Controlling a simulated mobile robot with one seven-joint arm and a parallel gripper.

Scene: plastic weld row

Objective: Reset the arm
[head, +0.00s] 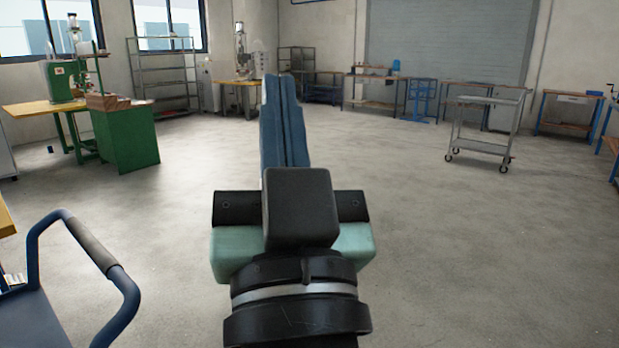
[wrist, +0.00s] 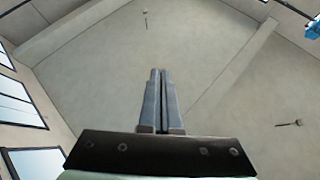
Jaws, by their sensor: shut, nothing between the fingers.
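My gripper (head: 284,110) stands in the middle of the head view with its two blue-grey fingers pointing up and away. The fingers lie side by side against each other, shut, with nothing held between them. In the wrist view my gripper (wrist: 160,75) also shows shut and empty, against the pale ceiling. The fingers touch nothing in either view.
A blue cart with a curved handle (head: 92,245) is close at the lower left. A green workbench (head: 128,138) stands at the left. A grey trolley (head: 484,145) stands at the right. Benches and shelving (head: 163,80) line the far walls. The concrete floor (head: 450,240) between is clear.

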